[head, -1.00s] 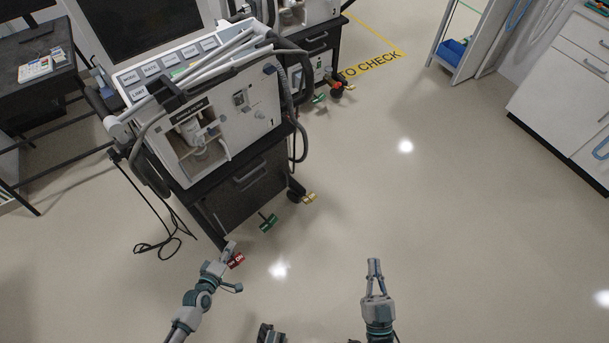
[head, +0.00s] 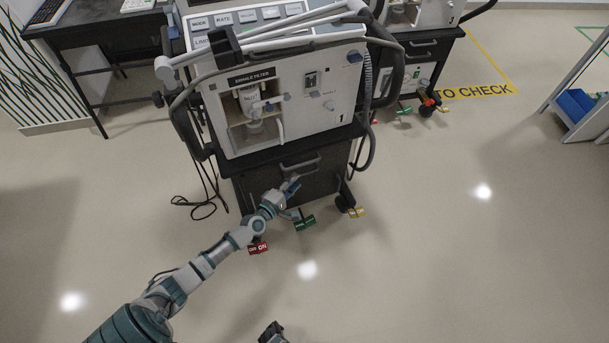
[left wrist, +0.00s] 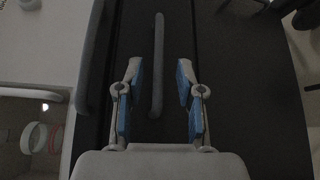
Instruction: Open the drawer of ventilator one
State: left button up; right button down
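Ventilator one (head: 290,110), a white unit marked "1", stands on a dark cart. Its black drawer (head: 325,184) is below and looks shut. The grey drawer handle (head: 300,163) runs across the upper part of the drawer front. My left gripper (head: 289,186) is just in front of the drawer, close below the handle. In the left wrist view the gripper (left wrist: 158,68) is open, with blue finger pads. The handle (left wrist: 158,60) appears between the two fingers, nearer the left one; I see no grip on it, and its depth between them is unclear.
A cable (head: 200,205) lies on the floor at left. A second ventilator (head: 425,15) stands behind right.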

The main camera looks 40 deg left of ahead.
aim_at(301, 175)
pick_arm(q)
jog(key=w, duration=0.2)
jog(key=w+b, duration=0.1)
jog(key=shift+w+a+f, duration=0.2)
jog(key=shift+w+f, duration=0.15)
jog(key=shift+f, duration=0.05)
jog(key=shift+w+a+r, duration=0.1)
jog(key=shift+w, duration=0.2)
grip_shut()
